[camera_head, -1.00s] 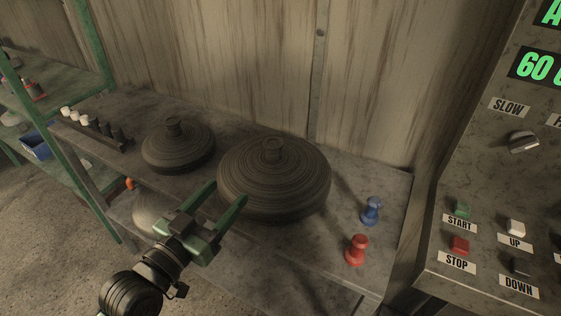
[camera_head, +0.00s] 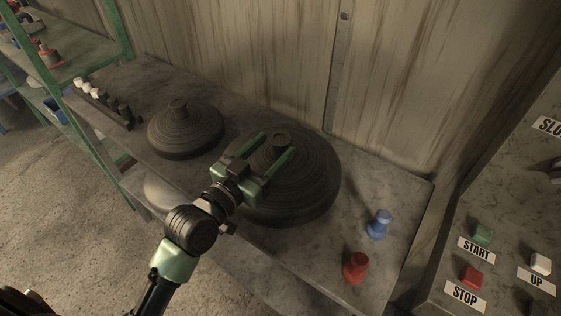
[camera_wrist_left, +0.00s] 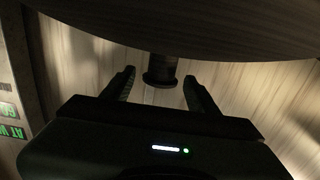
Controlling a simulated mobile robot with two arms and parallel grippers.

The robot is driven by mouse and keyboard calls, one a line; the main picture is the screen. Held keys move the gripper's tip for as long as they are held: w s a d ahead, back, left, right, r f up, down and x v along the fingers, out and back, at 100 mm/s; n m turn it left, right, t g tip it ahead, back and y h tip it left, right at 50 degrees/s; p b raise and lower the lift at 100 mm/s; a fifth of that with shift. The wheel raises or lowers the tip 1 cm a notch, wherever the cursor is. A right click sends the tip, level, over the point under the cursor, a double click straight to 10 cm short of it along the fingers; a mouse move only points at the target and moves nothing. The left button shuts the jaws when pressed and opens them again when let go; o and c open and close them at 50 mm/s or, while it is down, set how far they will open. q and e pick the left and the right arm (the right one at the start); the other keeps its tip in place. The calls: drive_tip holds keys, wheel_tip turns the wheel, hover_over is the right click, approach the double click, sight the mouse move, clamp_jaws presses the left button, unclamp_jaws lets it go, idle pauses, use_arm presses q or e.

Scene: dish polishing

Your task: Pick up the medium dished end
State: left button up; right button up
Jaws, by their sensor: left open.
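Two dark, ridged, round dished ends with top knobs stand on the grey table. The larger one (camera_head: 312,185) is nearer the middle and the smaller one (camera_head: 185,135) is to its left; I cannot tell for certain which is the medium one. My left gripper (camera_head: 278,144) is open over the larger dished end, its fingers on either side of the knob (camera_head: 279,139). The left wrist view shows the knob (camera_wrist_left: 161,72) between the spread fingers (camera_wrist_left: 160,80), with a gap on each side. My right gripper is not in view.
A blue peg-like piece (camera_head: 379,224) and a red one (camera_head: 356,267) stand on the table (camera_head: 310,250) at the right. A control panel (camera_head: 505,235) with buttons is further right. A rack of small pieces (camera_head: 103,104) is at the left. A wooden wall (camera_head: 250,60) closes the back.

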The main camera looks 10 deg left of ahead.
use_arm(q)
drive_tip(key=shift+x, duration=0.95)
clamp_jaws()
drive_tip(key=shift+a+r, duration=0.1)
drive_tip(key=shift+r, duration=0.25)
drive_tip(key=shift+r, duration=0.1)
